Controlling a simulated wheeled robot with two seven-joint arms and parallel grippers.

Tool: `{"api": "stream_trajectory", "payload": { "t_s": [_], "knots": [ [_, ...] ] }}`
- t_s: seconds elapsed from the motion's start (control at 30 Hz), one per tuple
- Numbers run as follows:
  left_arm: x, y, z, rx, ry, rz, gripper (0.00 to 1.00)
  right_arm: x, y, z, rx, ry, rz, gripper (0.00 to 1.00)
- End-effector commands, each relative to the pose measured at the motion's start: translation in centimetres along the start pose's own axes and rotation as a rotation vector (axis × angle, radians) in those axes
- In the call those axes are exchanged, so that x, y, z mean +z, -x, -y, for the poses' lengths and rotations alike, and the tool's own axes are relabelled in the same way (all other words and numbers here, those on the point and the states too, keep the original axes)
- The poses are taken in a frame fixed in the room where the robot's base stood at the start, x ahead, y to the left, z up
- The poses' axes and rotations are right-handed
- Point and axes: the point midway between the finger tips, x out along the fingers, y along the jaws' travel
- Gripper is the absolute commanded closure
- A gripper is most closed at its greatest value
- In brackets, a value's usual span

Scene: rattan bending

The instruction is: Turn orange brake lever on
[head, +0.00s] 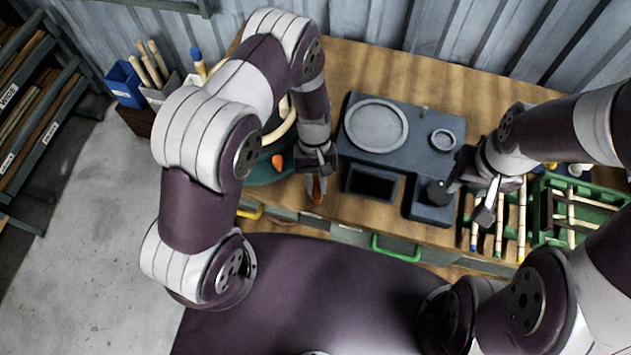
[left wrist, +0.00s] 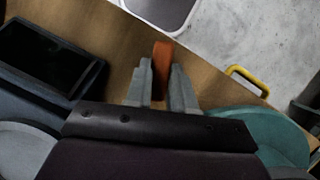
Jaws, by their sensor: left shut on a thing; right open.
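The orange brake lever (left wrist: 163,60) shows in the left wrist view between the two grey fingers of my left gripper (left wrist: 161,82). In the head view my left gripper (head: 317,180) points down near the front edge of the bench, and an orange-brown piece (head: 316,191) shows at its fingertips. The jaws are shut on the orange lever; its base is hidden. A second orange piece (head: 277,162) lies on the teal round base (head: 262,174), left of the gripper. My right gripper (head: 467,198) is open, beside a dark knob (head: 437,191) on a grey block.
A grey fixture (head: 415,160) with a round plate and dark recess stands right of my left gripper. A green rack (head: 545,215) with light rods is at the right. Blue (head: 124,84) and other holders stand at the left. A yellow handle (left wrist: 246,79) is on the bench front.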

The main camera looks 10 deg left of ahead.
Motion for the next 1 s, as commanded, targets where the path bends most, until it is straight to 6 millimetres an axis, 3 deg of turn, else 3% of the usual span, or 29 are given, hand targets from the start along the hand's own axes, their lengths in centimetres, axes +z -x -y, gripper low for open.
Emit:
{"api": "stream_trajectory", "payload": {
  "t_s": [0.5,1.0],
  "knots": [
    [-0.02,0.10,-0.28,-0.119,-0.291,-0.003,1.00,0.07,-0.57,0.00,0.000,0.000,0.000,0.57],
    [0.00,0.12,-0.28,-0.140,-0.340,-0.003,1.00,0.08,-0.63,0.00,0.000,0.000,0.000,0.57]
  ]
}}
